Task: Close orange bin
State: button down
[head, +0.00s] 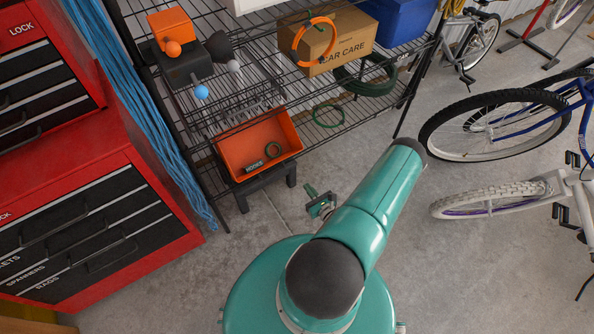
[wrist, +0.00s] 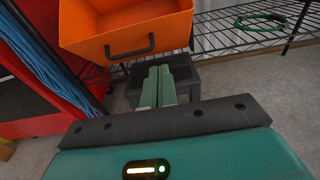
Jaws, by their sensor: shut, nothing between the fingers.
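The orange bin (head: 282,128) is open at the top and sticks out from the lower part of the wire rack, above a dark low stand (head: 240,192). A front label reads HOOKS, and a dark green coil lies inside. In the wrist view the bin (wrist: 125,24) is at the top, with a black handle (wrist: 130,47) on its front wall. My gripper (head: 311,189) is in front of the bin, to its lower right in the head view. In the wrist view its two green fingers (wrist: 158,76) are shut together, empty, below the bin front and apart from it.
The black wire rack (head: 330,84) holds a cardboard box (head: 345,38) and a blue bin (head: 398,20). A red tool chest (head: 110,210) and blue ropes (head: 140,115) stand left. Bicycles (head: 490,125) stand right.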

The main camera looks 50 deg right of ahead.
jog(key=r+x, duration=0.3)
jog(key=x, duration=0.9)
jog(key=shift+w, duration=0.3)
jog(key=shift+r, duration=0.1)
